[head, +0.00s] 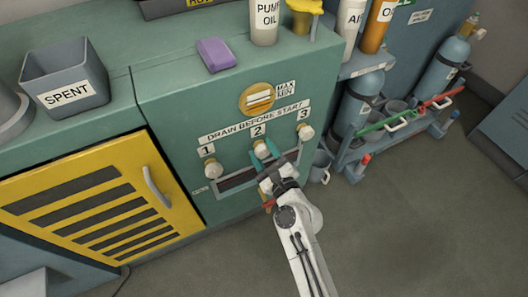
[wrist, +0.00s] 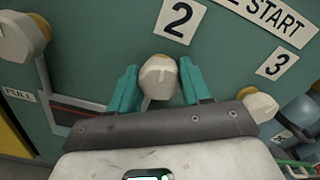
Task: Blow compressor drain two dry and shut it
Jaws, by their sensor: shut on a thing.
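Drain two is a pale, faceted knob (head: 261,150) on the green compressor front, under the "2" label (head: 257,130). My gripper (head: 266,152) reaches it from below, with a teal finger on either side of the knob. In the wrist view the same knob (wrist: 159,78) sits between the two fingers, and my gripper (wrist: 160,88) is shut on it. The slot below the drains is partly hidden by my gripper. I cannot tell whether the drain is open or shut, and no spray or liquid shows.
Drain one's knob (head: 213,169) and drain three's knob (head: 306,131) flank drain two. A yellow louvred door (head: 165,205) with a handle is at left. Gas bottles (head: 358,105) and a rack with red and green bars stand at right. The grey floor (head: 410,230) is clear.

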